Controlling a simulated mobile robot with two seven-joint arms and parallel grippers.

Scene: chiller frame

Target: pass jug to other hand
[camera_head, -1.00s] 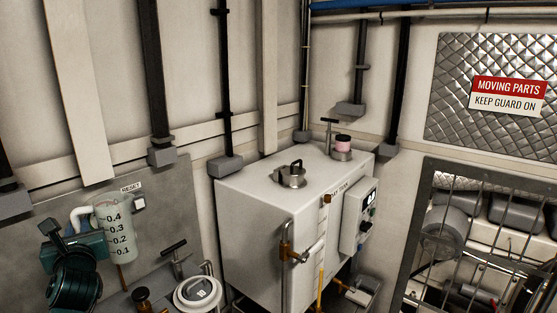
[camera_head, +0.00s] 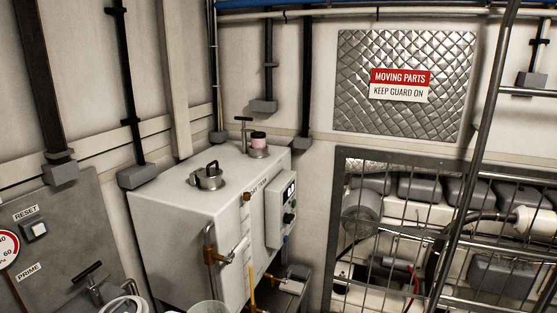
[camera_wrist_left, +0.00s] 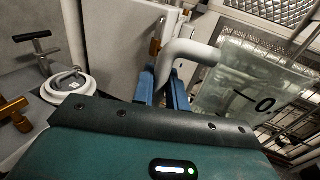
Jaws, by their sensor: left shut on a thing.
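The jug (camera_wrist_left: 250,82) is a clear, pale container with a white handle (camera_wrist_left: 185,57) and dark scale marks. It fills the right side of the left wrist view and looks tilted. My left gripper (camera_wrist_left: 166,88) has blue fingers shut on the handle, with the jug body to the right of them. In the head view only a pale rim of the jug (camera_head: 207,307) shows at the bottom edge, and the rest is cut off. My left gripper is out of the head view. My right gripper shows in neither view.
A white tank (camera_head: 185,225) with a capped top and a control box (camera_head: 281,212) stands ahead. A barred guard (camera_head: 430,235) covers machinery at the right. A metal ladder-like rail (camera_head: 478,140) rises in front of it. A grey panel (camera_head: 65,235) stands at the left.

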